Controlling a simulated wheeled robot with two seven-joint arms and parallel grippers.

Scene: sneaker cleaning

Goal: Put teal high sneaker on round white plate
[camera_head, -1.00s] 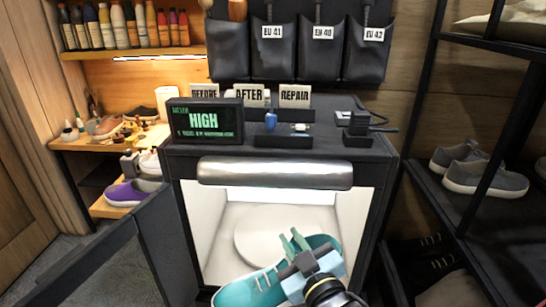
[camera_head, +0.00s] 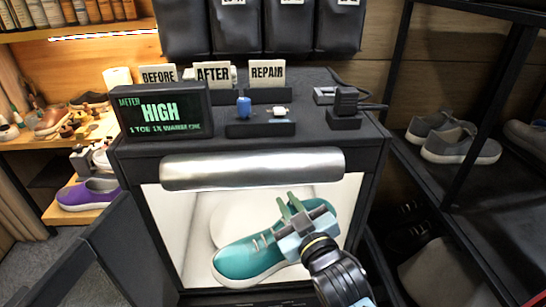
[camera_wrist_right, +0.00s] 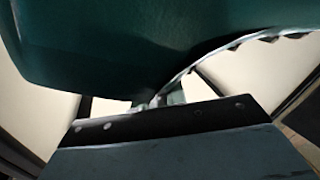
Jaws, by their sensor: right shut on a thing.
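The teal sneaker (camera_head: 252,258) is at the front opening of the lit white box, toe to the left, heel to the right. My right gripper (camera_head: 295,208) is shut on its upper near the ankle opening. In the right wrist view the teal side of the sneaker (camera_wrist_right: 130,40) fills the top, close above the gripper. The round white plate (camera_head: 228,218) lies inside the box, behind the sneaker and partly hidden by it. I cannot tell whether the sneaker touches the plate. My left gripper is not in view.
A silver roll-shaped bar (camera_head: 252,168) runs across the top of the opening. The box's dark door (camera_head: 105,255) stands open at the left. A display reading HIGH (camera_head: 163,110) sits on top. A dark shelf with grey sneakers (camera_head: 458,145) stands at the right.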

